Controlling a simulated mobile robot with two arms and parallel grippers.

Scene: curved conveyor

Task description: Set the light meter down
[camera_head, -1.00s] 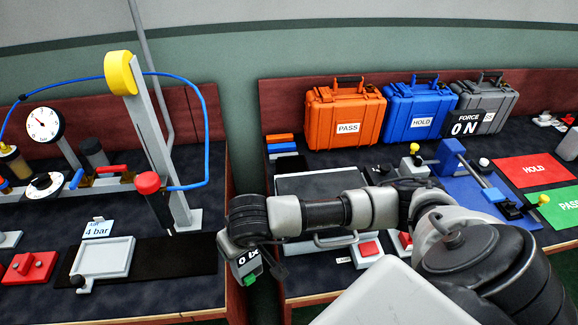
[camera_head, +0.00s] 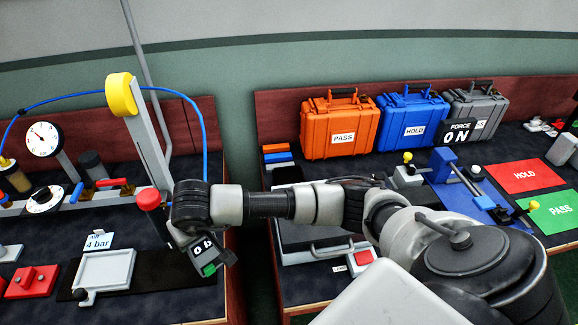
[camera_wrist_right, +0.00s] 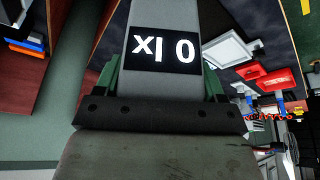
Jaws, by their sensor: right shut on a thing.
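The lower end of the meter appears clear of the bench top. My left gripper is in no view.
The left bench (camera_head: 205,290) holds a white tray (camera_head: 105,268), a red switch box (camera_head: 33,281) and a post with a red knob (camera_head: 149,199). A gap separates it from the right bench, where orange (camera_head: 338,127), blue and grey cases stand.

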